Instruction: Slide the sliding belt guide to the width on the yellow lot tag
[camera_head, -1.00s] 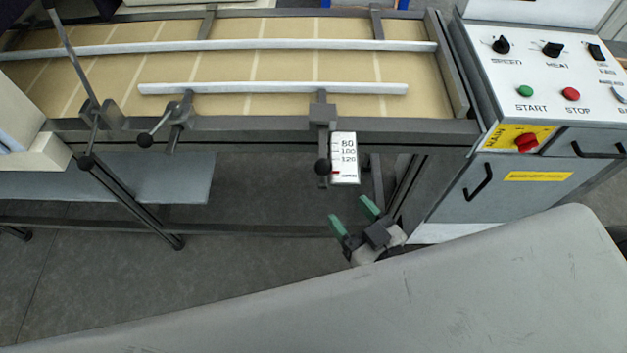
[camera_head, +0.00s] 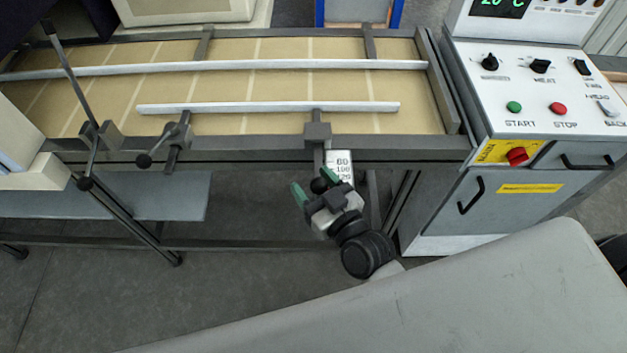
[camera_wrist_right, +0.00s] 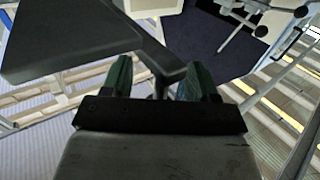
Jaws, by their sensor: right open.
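The sliding belt guide is the shorter pale rail (camera_head: 268,108) lying over the tan belt (camera_head: 225,85), nearer than the long fixed rail. A dark clamp block (camera_head: 317,135) carries its right rod at the frame's front edge, with a black knob (camera_head: 319,185) below. A white scale plate (camera_head: 339,163) reads 80, 100 and a partly covered lower number. My right gripper (camera_head: 314,187) is open, its green fingers on either side of the knob; contact is unclear. In the right wrist view, a dark bar runs between the fingers (camera_wrist_right: 158,85). I cannot make out a lot tag. My left gripper is out of view.
A control cabinet (camera_head: 530,100) with knobs, buttons and a red switch on a yellow plate stands at the right. A second knobbed clamp (camera_head: 176,135) and a tall lever (camera_head: 70,75) stand along the front edge at the left. A grey surface (camera_head: 420,300) fills the lower right.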

